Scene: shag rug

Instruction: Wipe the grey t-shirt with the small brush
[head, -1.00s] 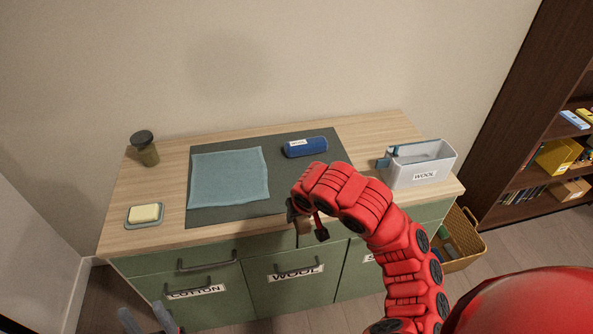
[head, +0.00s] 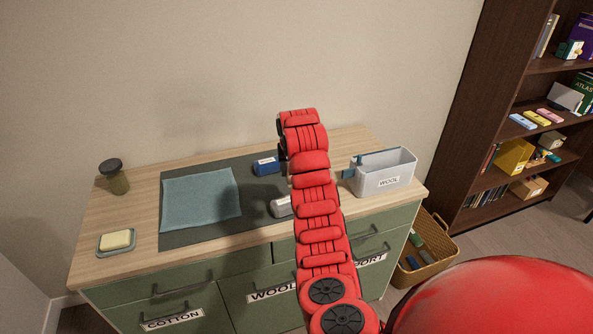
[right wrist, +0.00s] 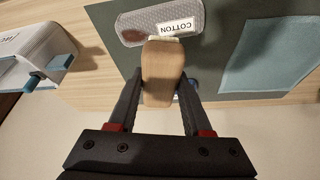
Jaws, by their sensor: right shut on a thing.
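The grey t-shirt, a rolled bundle (head: 281,206), lies on the dark mat, partly hidden by my right arm in the head view. The right wrist view shows the t-shirt (right wrist: 185,14) with a COTTON label and a brown patch. My right gripper (right wrist: 160,92) is shut on the small brush (right wrist: 162,70), which has a pale wooden body. The brush's pale bristle end overlaps the t-shirt's edge in that view; I cannot tell if they touch. In the head view the right gripper and brush are hidden by the arm. My left gripper is not in view.
A blue-grey cloth (head: 200,198) lies flat on the dark mat (head: 195,238). A blue roll (head: 266,165) lies near the back. A basket (head: 428,250) sits on the floor.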

